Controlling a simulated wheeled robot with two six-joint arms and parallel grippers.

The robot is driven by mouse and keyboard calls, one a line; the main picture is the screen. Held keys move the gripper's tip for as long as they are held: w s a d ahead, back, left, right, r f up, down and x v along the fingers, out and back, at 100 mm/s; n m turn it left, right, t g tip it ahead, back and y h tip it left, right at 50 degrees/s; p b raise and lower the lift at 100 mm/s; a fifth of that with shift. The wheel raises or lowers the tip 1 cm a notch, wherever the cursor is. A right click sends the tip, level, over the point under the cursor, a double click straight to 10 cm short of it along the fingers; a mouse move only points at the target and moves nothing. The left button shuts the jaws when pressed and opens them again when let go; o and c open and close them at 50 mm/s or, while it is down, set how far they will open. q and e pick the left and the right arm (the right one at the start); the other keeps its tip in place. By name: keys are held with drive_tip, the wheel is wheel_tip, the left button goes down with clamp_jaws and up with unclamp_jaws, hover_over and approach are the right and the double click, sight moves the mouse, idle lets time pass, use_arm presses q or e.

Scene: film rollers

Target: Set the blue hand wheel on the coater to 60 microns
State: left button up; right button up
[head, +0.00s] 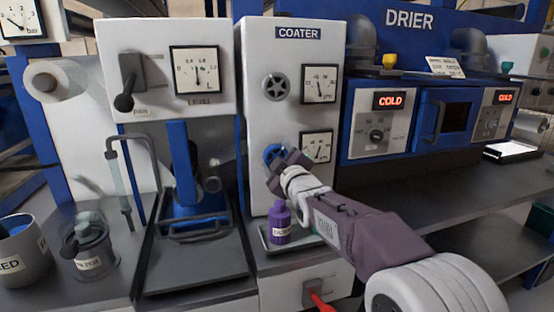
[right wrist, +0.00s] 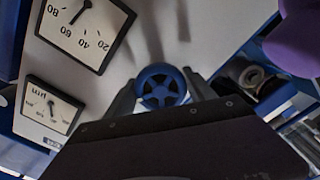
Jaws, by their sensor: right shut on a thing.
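The blue hand wheel (head: 273,152) is on the front of the white coater (head: 297,50), mostly behind my right gripper (head: 277,161). In the right wrist view, the fingers of my right gripper (right wrist: 161,96) are on both sides of the blue wheel (right wrist: 160,82), shut on its rim. The lower gauge (head: 317,146) is just right of the wheel. Seen upside down in the right wrist view, its large dial (right wrist: 84,24) has its needle near the 60 mark; I cannot read it exactly. My left gripper is not in view.
Above is a dark hand wheel (head: 276,87) with its own gauge (head: 320,84). A purple bottle (head: 279,222) stands on a small tray below my right gripper. A red-handled switch (head: 318,300) is lower down. The drier (head: 410,20) is at the right.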

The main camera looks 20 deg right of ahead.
drive_tip(key=shift+f, duration=0.1)
drive_tip(key=o, duration=1.4)
drive_tip(key=shift+c, duration=0.2)
drive_tip(key=s, duration=0.9)
drive_tip(key=shift+d, duration=0.15)
